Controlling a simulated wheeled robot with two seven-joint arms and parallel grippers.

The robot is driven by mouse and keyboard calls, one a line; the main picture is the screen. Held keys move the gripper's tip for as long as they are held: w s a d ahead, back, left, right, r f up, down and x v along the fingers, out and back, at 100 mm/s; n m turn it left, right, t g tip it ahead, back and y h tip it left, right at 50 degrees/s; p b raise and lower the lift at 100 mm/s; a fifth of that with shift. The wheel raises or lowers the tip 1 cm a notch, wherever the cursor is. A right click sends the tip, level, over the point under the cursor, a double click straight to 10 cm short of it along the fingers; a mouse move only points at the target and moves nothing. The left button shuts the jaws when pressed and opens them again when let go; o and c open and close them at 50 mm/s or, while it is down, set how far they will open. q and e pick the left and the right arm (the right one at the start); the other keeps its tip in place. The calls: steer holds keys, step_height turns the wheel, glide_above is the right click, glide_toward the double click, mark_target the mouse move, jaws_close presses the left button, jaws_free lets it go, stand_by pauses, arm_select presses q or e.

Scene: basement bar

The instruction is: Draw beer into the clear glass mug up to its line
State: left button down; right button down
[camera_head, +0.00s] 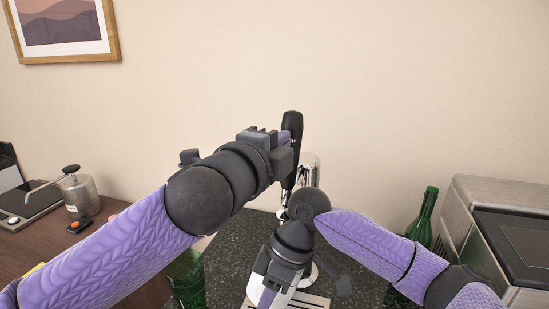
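The beer tap has an upright black handle (292,122) on a shiny metal column (310,168), at the middle of the head view. My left gripper (286,142) is at the handle, its fingers overlapping it from the left; I cannot tell whether they close around it. My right gripper (272,288) points down in front of the tap, low over the drip tray (312,299). Its fingertips are mostly hidden by its own body, so its grip does not show. I cannot make out the clear glass mug. The spout is hidden behind my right wrist.
A dark speckled counter (232,255) lies under the tap. A green bottle (425,218) and a steel appliance (500,215) stand to the right. A green glass object (187,283) is at the lower left. A metal pump pot (80,193) stands on the wooden surface (30,250) farther left.

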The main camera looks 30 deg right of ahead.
arm_select(q)
steer(key=shift+w+x, duration=0.2)
steer(key=shift+x, duration=1.2)
steer(key=shift+a+r, duration=0.1)
steer(key=shift+r, duration=0.05)
steer(key=shift+w, duration=0.1)
stand_by(2.2)
stand_by(1.6)
steer(key=s+a+r, duration=0.5)
steer(key=a+r, duration=0.1)
steer(key=a, duration=0.5)
steer(key=shift+s+r, duration=0.2)
steer(key=shift+s, duration=0.2)
steer(key=shift+f, duration=0.1)
stand_by(0.8)
